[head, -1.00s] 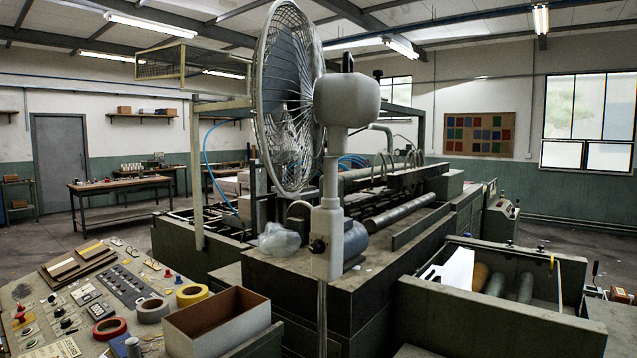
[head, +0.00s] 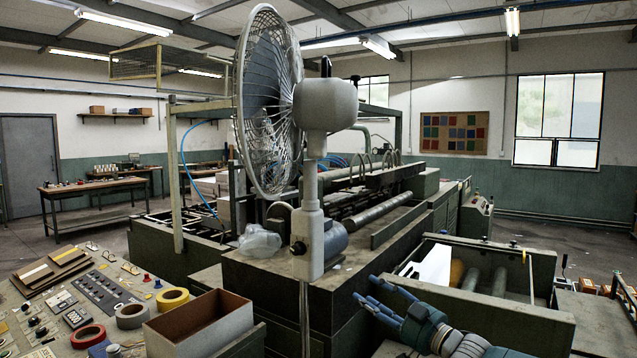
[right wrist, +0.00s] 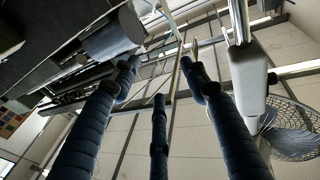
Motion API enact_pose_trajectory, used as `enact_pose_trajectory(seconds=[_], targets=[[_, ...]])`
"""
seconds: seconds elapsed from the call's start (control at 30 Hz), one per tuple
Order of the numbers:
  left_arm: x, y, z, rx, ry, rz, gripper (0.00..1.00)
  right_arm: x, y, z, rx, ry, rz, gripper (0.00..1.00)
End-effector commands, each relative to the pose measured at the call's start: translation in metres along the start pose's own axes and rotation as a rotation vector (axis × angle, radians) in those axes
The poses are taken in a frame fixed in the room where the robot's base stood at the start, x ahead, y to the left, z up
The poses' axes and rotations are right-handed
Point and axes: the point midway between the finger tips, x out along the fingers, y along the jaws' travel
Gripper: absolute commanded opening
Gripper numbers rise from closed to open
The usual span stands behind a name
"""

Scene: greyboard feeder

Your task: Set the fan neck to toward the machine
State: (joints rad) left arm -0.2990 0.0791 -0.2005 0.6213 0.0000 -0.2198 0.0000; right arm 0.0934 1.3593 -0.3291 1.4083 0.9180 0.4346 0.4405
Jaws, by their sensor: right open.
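The fan stands on a pale grey post (head: 308,245) in the middle of the head view. Its wire cage (head: 268,100) faces left, with the motor housing (head: 326,105) to its right. A thin neck (head: 310,180) joins the housing to the post. My right gripper (head: 366,292) is at the lower right of the post, open, empty and apart from the fan. In the right wrist view its blue fingers are spread (right wrist: 160,85), with the pale post (right wrist: 248,85) and part of the cage (right wrist: 290,130) on the right. My left gripper is not in view.
The grey-green machine (head: 270,278) extends behind the fan. A clear plastic bag (head: 260,243) lies left of the post. An open brown box (head: 200,325) and a control panel (head: 85,300) are at lower left. A metal bin with rollers (head: 500,310) is right of my gripper.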

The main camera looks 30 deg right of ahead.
Motion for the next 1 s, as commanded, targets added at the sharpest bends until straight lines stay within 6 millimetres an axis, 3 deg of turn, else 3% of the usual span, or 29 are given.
enact_pose_trajectory(seconds=[0.03,0.1,0.2,0.3,0.4,0.57,1.0], targets=[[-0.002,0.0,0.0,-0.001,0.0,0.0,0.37,0.007,-0.013,-0.058,-0.001,0.061,-0.05,0.45],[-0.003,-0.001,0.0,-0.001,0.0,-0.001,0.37,0.01,-0.034,-0.123,0.022,0.134,-0.112,0.45],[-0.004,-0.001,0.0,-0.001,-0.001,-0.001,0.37,0.007,-0.061,-0.19,0.054,0.204,-0.183,0.45],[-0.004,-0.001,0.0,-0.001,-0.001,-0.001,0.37,0.002,-0.08,-0.23,0.076,0.242,-0.228,0.45],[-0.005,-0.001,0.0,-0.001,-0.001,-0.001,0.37,-0.001,-0.089,-0.249,0.09,0.261,-0.25,0.45],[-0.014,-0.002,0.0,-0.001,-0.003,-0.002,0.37,0.003,-0.094,-0.257,0.098,0.267,-0.261,0.45],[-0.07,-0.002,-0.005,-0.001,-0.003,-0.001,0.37,0.032,-0.095,-0.272,0.095,0.273,-0.247,0.45]])
